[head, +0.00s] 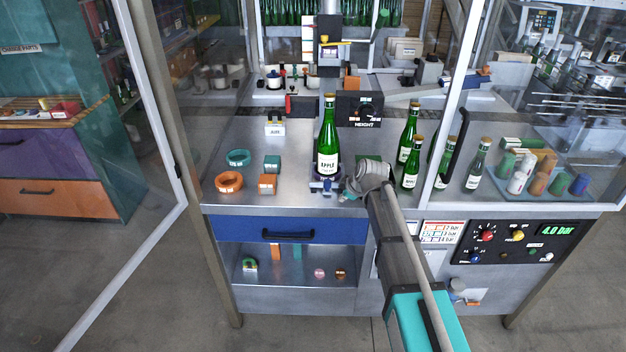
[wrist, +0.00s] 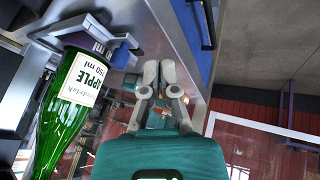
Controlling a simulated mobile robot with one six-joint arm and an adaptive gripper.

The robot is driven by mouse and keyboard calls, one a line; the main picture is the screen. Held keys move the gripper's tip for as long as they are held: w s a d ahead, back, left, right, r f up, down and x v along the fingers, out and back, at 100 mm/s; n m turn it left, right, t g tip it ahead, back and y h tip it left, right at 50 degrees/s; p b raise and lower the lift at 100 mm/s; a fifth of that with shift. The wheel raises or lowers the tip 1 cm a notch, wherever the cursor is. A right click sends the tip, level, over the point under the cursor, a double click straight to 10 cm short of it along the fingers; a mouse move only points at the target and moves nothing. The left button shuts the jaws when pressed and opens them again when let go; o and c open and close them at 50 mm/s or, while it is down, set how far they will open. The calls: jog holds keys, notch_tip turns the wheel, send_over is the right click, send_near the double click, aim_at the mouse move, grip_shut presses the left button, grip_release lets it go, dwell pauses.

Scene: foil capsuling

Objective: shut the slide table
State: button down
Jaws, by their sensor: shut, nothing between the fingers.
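A green bottle with a white APPLE label (head: 327,140) stands upright at the front middle of the steel worktop. It stands on what looks like the slide table (head: 323,186), a small dark blue and grey part near the worktop's front edge. In the wrist view the bottle (wrist: 80,88) lies across the left, with the grey and purple slide part (wrist: 92,38) at its base. My gripper (wrist: 158,68) is shut and empty, to the right of that part and apart from it in this view.
More green bottles (head: 411,135) stand to the right, beside a glass door with a black handle (head: 453,150). Orange (head: 229,181) and teal rings lie to the left. A black HEIGHT panel (head: 362,108) is behind. A blue drawer (head: 288,230) is below the worktop.

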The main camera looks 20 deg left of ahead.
jog(key=a+r+n+y, duration=0.1)
jog(key=a+r+n, duration=0.1)
jog(key=a, duration=0.5)
jog(key=shift+w+r+n+p, duration=0.15)
jog(key=shift+w+n+p, duration=0.15)
jog(key=shift+w+p, duration=0.15)
jog(key=b+x, duration=0.8)
jog(key=x, duration=0.1)
jog(key=shift+w+f, duration=0.2)
jog(key=shift+f, duration=0.1)
jog(key=shift+w+a+f, duration=0.1)
jog(key=shift+w+a, duration=0.2)
jog(key=shift+w, duration=0.3)
jog(key=shift+w+a, duration=0.3)
jog(key=shift+w, duration=0.35)
jog(key=shift+w+a, duration=0.2)
jog(key=shift+w, duration=0.5)
jog(key=w+a, duration=0.2)
jog(key=w, duration=0.4)
jog(key=w+a, duration=0.2)
jog(key=w, duration=0.4)
jog(key=w+a, duration=0.3)
jog(key=w, duration=0.4)
jog(key=shift+w+a, duration=0.1)
jog(key=shift+w, duration=0.2)
